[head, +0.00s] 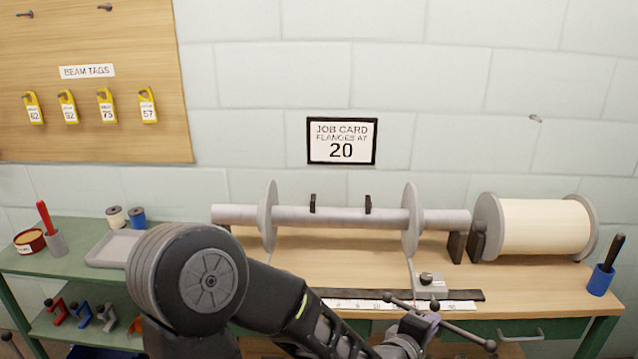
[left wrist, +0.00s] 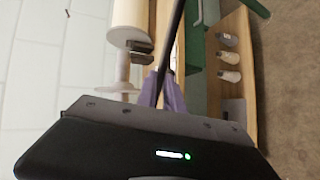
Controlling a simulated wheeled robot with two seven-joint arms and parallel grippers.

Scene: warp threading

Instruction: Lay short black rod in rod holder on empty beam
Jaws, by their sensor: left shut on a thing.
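My left gripper (head: 422,322) is shut on a dark rod (head: 465,335) with a knob at each end, held aslant above the front right of the bench. In the left wrist view the rod (left wrist: 173,45) runs out from between the purple fingertips (left wrist: 166,92). The empty beam (head: 340,216) lies level at the back of the bench, with a round flange on each side. Two black uprights, seemingly the rod holder (head: 313,204), stand at the beam between the flanges, apart from the rod. My right gripper is out of view.
A full cream beam (head: 545,226) stands at the right, beside a blue cup (head: 600,281) with a black-handled tool. A grey block (head: 430,285) and a ruler (head: 355,304) lie near the front edge. Bare wood (head: 340,260) shows before the empty beam.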

